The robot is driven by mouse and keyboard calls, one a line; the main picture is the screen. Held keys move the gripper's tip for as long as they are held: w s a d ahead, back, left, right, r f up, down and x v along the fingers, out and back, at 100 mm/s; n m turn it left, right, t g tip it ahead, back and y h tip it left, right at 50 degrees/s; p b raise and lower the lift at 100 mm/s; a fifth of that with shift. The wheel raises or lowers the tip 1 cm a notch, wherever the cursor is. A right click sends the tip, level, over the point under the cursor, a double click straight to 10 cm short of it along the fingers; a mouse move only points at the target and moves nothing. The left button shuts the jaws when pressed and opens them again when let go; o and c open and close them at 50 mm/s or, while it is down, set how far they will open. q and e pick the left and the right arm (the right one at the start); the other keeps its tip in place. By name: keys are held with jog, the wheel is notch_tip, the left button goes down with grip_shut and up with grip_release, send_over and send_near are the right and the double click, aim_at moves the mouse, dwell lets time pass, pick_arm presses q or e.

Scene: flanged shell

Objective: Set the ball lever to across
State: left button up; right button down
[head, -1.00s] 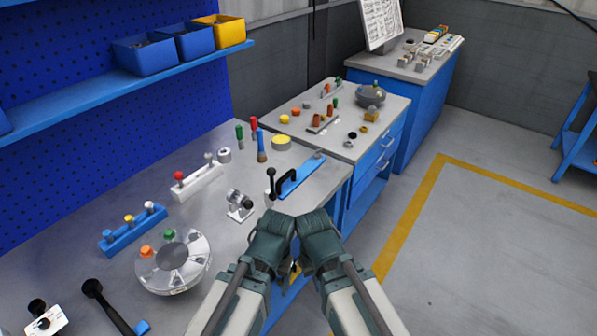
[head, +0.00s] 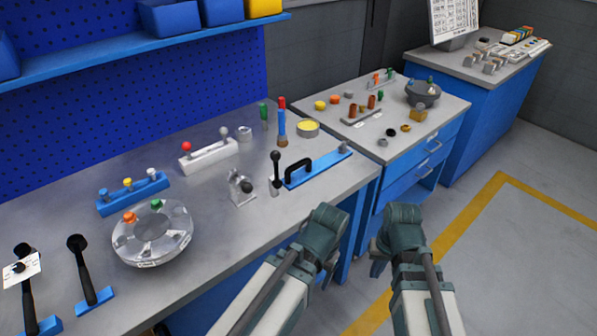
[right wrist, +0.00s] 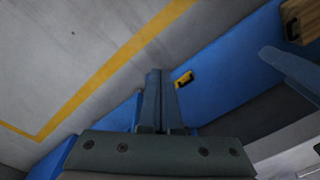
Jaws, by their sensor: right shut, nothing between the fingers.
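A lever with a black ball on top (head: 276,157) stands nearly upright on a small pale base on the workbench, left of a blue strip with a black handle. It looks to be the ball lever. My left gripper (head: 322,240) is in front of the bench's front edge, below and right of the lever; its fingers are not clear. My right gripper (head: 400,235) is farther right, over the floor beside the side cabinet, apart from everything. In the right wrist view its fingers (right wrist: 160,78) are together and empty.
Near the lever stand a silver bracket with a dark knob (head: 241,188), the blue strip (head: 318,168) and upright tools (head: 282,125). A round grey dial (head: 152,235) and black-handled levers (head: 85,270) stand at left. The bench front between dial and bracket is clear.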

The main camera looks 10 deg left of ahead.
jog(key=w+a+f+m+y+b, duration=0.2)
jog(key=w+a+y+b, duration=0.35)
jog(key=w, duration=0.45)
jog(key=w+a+r+y, duration=0.4)
jog(key=w+r+y, duration=0.1)
jog(key=r, duration=0.4)
jog(key=w+a+r+t+y, duration=0.1)
jog(key=w+a+r+y, duration=0.3)
jog(key=r, duration=0.5)
jog(key=w+y, duration=0.1)
jog(key=y, duration=0.1)
jog(key=shift+w+a+y, duration=0.3)
jog(key=shift+w+y, duration=0.05)
send_near(277, 166)
jog(key=w+a, duration=0.3)
jog(key=w, duration=0.2)
jog(key=shift+s+a+f, duration=0.1)
jog(key=shift+s+a, duration=0.6)
jog(key=shift+a, duration=0.15)
jog(key=shift+s+a, duration=0.65)
jog(key=shift+a, duration=0.25)
